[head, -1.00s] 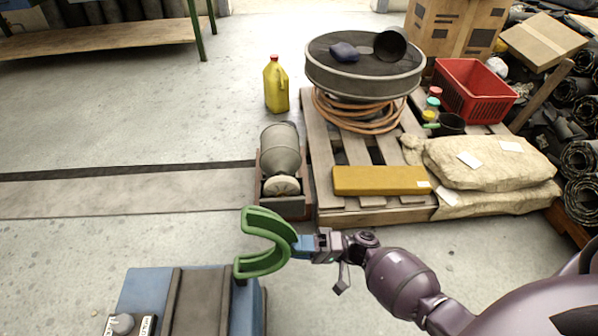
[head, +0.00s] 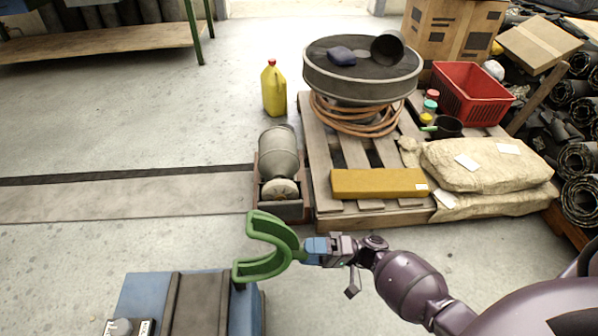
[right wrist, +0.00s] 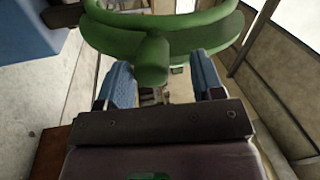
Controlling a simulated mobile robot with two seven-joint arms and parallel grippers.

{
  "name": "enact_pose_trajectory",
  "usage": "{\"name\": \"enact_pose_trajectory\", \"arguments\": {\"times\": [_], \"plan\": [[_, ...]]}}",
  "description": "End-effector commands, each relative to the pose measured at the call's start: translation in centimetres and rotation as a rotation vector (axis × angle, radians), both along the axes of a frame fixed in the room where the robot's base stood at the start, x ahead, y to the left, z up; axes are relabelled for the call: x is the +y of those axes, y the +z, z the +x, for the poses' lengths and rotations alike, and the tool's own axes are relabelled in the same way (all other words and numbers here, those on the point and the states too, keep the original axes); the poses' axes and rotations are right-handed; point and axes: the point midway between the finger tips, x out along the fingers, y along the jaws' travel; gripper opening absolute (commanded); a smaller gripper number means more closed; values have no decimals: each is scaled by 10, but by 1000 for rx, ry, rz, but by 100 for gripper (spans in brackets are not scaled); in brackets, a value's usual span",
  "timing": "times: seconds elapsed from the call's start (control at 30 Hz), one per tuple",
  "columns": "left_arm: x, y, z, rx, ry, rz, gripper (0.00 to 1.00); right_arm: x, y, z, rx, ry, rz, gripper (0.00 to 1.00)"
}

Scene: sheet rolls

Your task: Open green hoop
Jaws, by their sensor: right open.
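The green hoop (head: 268,247) is a C-shaped half ring, its gap facing left in the head view. It stands at the back right corner of a blue machine (head: 243,305). My right gripper (head: 308,250) is at the right side of the hoop. In the right wrist view, the hoop (right wrist: 195,38) crosses the top and its stubby green handle (right wrist: 152,62) points down between the two blue fingers. The fingers (right wrist: 165,85) are apart, with a gap on both sides of the handle. My left gripper is not in view.
A wooden pallet (head: 345,218) behind holds a yellow box (head: 378,183), sacks (head: 478,165), a red crate (head: 470,92) and a round drum (head: 362,88). A grey motor (head: 279,155) and a yellow jug (head: 273,90) stand on the floor. Floor at left is clear.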

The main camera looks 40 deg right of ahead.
Motion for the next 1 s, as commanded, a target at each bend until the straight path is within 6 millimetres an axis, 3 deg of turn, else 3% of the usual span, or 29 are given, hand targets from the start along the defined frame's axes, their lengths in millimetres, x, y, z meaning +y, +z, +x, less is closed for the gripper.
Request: {"name": "enact_pose_trajectory", "arguments": {"times": [0.2, 0.4, 1.0], "plan": [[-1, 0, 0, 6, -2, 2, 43, -34, -9, -23, 2, 0, -1, 61], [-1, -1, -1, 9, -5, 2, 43, -54, -14, -37, 2, 1, 1, 61], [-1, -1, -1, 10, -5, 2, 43, -61, -15, -42, 0, 2, 1, 61]]}}
